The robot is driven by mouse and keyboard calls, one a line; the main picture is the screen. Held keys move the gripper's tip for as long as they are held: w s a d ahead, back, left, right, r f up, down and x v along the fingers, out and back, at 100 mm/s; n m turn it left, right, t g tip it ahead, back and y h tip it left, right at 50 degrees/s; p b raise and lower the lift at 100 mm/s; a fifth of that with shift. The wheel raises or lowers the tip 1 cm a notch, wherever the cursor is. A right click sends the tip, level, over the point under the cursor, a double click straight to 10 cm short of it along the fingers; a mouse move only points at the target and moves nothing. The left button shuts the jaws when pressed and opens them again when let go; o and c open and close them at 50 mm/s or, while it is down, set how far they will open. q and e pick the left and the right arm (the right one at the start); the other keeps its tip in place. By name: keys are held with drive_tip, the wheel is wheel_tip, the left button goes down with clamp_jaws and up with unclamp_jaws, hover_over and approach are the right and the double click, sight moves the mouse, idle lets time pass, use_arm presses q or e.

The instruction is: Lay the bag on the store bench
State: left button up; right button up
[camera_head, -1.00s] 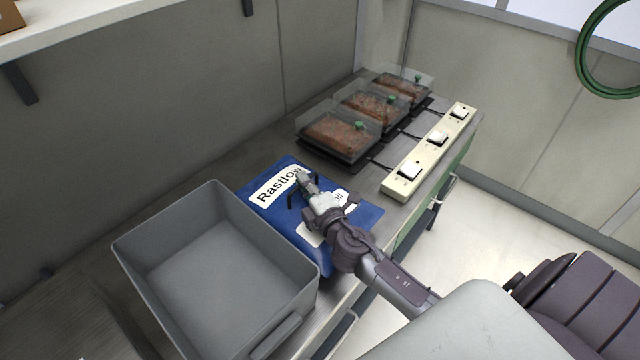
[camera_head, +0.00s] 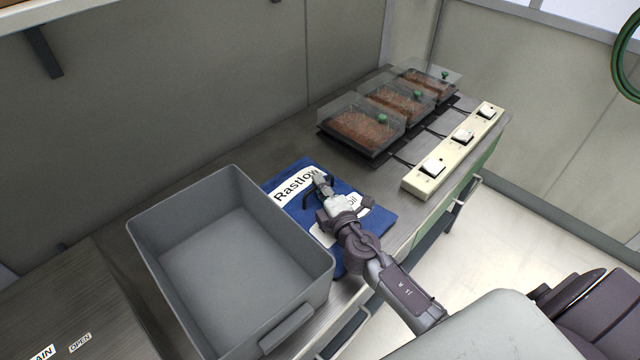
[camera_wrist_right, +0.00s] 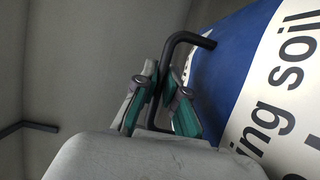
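The blue bag (camera_head: 374,218) has white labels with dark lettering and a black handle (camera_head: 306,197). In the head view it is flat, over the bench (camera_head: 283,147) between the grey bin and the clear-lidded boxes. I cannot tell whether its whole underside touches the bench. My right gripper (camera_head: 319,181) is over the bag, with its fingers closed on the black handle. The right wrist view shows the handle bar (camera_wrist_right: 184,37) between the two green-padded fingers (camera_wrist_right: 161,98), with the bag (camera_wrist_right: 222,65) to the right. My left gripper is not in view.
A grey open bin (camera_head: 225,262) stands empty, close to the bag's left side. Several clear-lidded boxes of brown soil (camera_head: 362,131) stand at the back right, beside a cream switch strip (camera_head: 418,181). A shelf bracket (camera_head: 44,52) is at upper left.

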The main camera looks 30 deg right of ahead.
drive_tip(key=o, duration=0.4)
drive_tip(key=shift+s+r, duration=0.1)
drive_tip(key=shift+s, duration=0.1)
drive_tip(key=s, duration=0.3)
drive_tip(key=s+b, duration=0.1)
drive_tip(key=s, duration=0.3)
drive_tip(key=s+b, duration=0.1)
drive_tip(key=s, duration=0.2)
drive_tip(key=shift+s+a, duration=0.3)
drive_tip(key=shift+a, duration=0.05)
drive_tip(key=shift+s+r, duration=0.15)
drive_tip(key=shift+s, duration=0.45)
